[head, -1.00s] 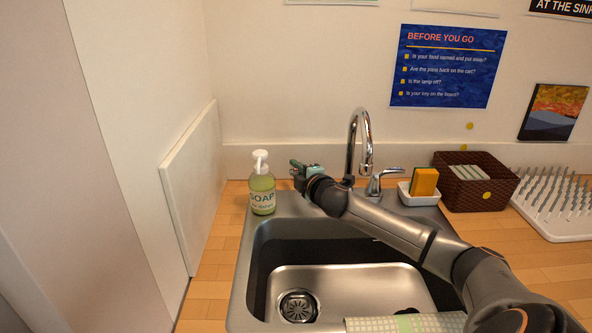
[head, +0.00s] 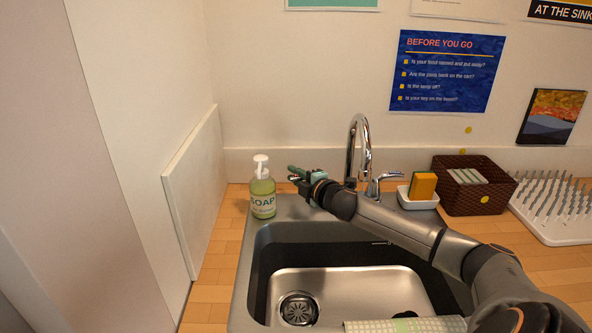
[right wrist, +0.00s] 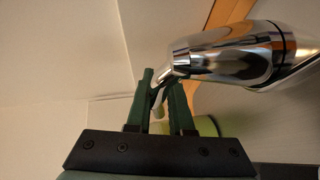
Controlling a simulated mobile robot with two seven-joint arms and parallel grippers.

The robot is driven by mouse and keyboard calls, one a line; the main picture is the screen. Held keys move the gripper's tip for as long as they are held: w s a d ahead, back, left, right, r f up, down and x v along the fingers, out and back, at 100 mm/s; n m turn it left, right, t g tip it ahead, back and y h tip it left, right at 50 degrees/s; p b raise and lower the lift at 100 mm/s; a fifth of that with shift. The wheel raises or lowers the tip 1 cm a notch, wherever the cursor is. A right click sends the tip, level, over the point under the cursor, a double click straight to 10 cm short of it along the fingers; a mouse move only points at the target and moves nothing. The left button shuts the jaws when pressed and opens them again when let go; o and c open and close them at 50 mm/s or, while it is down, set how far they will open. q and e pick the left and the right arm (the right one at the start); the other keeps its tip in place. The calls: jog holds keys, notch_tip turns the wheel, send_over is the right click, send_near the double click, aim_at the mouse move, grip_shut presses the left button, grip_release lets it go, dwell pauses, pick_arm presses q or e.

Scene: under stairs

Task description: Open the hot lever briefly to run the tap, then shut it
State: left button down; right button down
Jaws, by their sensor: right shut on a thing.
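The chrome tap (head: 357,145) stands behind the steel sink with its curved spout over the basin. Its right lever (head: 383,178) shows beside the spout. The hot lever, on the left, is hidden behind my right gripper (head: 292,173) in the head view. In the right wrist view its chrome body (right wrist: 225,58) shows at the upper right, and its thin end lies between the green fingers. My right gripper (right wrist: 162,95) is shut on that lever. I see no water stream, though my arm crosses in front below the spout. My left gripper is out of view.
A soap bottle (head: 262,190) stands just left of my right gripper. A sponge (head: 423,186) in a white dish, a brown basket (head: 470,197) and a drying rack (head: 560,212) stand to the right. A cloth (head: 405,325) lies at the sink's front edge.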

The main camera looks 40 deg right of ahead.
jog(key=y, duration=0.1)
jog(key=n+y+p, duration=0.1)
jog(key=n, duration=0.1)
jog(key=shift+s+a+r+y+p, duration=0.25)
jog(key=shift+s+a+y+p, duration=0.1)
jog(key=shift+s+y+p, duration=0.05)
jog(key=shift+s+a+f+n+y, duration=0.15)
jog(key=shift+a+n+y, duration=0.1)
jog(key=shift+n+y, duration=0.25)
jog(key=c, duration=0.8)
grip_release()
jog(key=shift+f, duration=0.1)
